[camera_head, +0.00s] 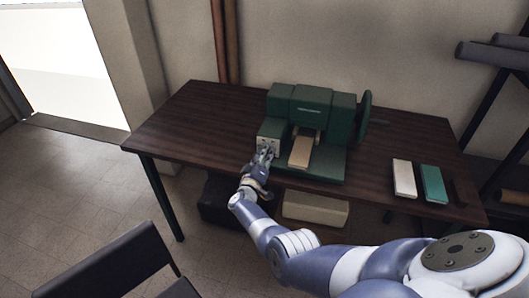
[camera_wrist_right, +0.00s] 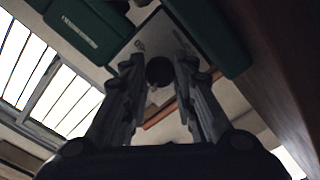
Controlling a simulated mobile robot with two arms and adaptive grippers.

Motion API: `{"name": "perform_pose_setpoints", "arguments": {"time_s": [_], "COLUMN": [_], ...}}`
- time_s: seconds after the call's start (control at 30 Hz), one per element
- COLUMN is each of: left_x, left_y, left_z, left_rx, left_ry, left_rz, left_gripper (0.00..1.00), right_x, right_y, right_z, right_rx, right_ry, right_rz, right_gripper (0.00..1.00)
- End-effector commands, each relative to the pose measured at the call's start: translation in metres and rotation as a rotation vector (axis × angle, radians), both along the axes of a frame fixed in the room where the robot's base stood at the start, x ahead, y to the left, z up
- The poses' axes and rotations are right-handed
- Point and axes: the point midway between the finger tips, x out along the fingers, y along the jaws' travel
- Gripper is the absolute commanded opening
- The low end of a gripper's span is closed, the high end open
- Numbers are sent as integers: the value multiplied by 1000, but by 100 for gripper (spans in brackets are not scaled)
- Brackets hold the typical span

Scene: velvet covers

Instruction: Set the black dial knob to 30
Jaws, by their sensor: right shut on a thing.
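A green machine (camera_head: 312,110) stands on the dark wooden table (camera_head: 190,125). A pale dial plate (camera_head: 270,141) is on its left front face, and it also shows in the right wrist view (camera_wrist_right: 180,40). My right gripper (camera_head: 265,155) reaches up to this plate from the front. In the right wrist view the black dial knob (camera_wrist_right: 159,71) sits between the fingertips of my right gripper (camera_wrist_right: 158,72), which is shut on it. The dial markings are too small and dark to read. The fingers hide the knob in the head view. My left gripper is not in view.
A tan block (camera_head: 301,152) lies on the machine's front bed, and a green wheel (camera_head: 365,116) is on its right side. A white block (camera_head: 404,178) and a teal block (camera_head: 433,183) lie at the table's right. A chair (camera_head: 115,265) stands at the lower left.

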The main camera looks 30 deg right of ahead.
Motion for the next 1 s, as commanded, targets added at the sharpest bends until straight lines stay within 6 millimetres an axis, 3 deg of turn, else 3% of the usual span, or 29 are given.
{"name": "perform_pose_setpoints", "arguments": {"time_s": [0.8, 0.83, 0.9, 1.0], "left_x": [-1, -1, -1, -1], "left_y": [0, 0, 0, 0], "left_z": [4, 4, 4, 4], "left_rx": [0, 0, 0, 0], "left_ry": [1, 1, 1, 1], "left_rz": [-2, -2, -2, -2], "left_gripper": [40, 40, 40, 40], "right_x": [1, 1, 1, 1], "right_y": [1, 1, 1, 1], "right_z": [1, 1, 1, 0], "right_rx": [-74, -74, -75, -75], "right_ry": [86, 86, 86, 86], "right_rz": [2, 2, 2, 1], "right_gripper": [2, 32, 46, 46]}}
